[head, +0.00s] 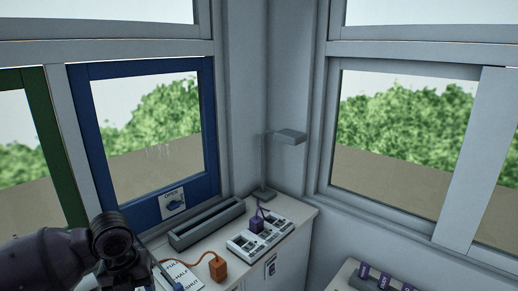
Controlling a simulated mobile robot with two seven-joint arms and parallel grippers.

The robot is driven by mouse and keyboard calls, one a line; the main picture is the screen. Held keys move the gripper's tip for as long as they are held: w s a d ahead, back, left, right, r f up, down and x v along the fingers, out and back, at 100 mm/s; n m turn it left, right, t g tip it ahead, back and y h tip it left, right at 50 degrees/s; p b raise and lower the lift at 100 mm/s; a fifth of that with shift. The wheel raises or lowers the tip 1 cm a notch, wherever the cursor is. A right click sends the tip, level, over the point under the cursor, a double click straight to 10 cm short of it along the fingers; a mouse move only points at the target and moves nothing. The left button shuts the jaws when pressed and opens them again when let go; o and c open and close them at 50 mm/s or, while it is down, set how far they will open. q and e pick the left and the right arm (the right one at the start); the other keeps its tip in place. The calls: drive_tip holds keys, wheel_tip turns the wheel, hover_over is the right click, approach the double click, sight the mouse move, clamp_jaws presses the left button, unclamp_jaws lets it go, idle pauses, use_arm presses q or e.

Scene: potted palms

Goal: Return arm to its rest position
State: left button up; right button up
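My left arm comes in from the lower left corner, dark and rounded, above the near left end of the counter. My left gripper (130,274) is at the bottom edge, partly hidden by the wrist joint and cut off by the frame. Its fingers are not clear enough to tell open from shut, and I see nothing surely held in it. My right arm and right gripper are not in view.
A white counter (300,219) holds a grey trough (207,222), a socket panel (273,231) with a purple plug (257,222), an orange plug (217,267), a labelled card (180,273) and a grey lamp (288,137). A blue window frame (142,215) stands behind. Purple-labelled items (384,279) are lower right.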

use_arm(q)
drive_tip(key=s+d+f+n+t+h, duration=0.2)
drive_tip(key=s+d+f+n, duration=0.55)
drive_tip(key=s+n, duration=0.55)
drive_tip(key=s+a+f+n+t+y, duration=0.15)
drive_tip(key=s+a+n, duration=0.35)
drive_tip(key=n, duration=0.5)
drive_tip(key=s+a+n+y, duration=0.2)
drive_tip(key=s+a+n, duration=0.1)
drive_tip(key=s+n, duration=0.5)
drive_tip(key=w+f+t+b, duration=0.2)
drive_tip(key=w+f+t, duration=0.5)
drive_tip(key=f, duration=0.6)
drive_tip(key=shift+w+d+t+h, duration=0.25)
drive_tip(key=shift+w+t+h, duration=0.1)
drive_tip(key=shift+w, duration=0.7)
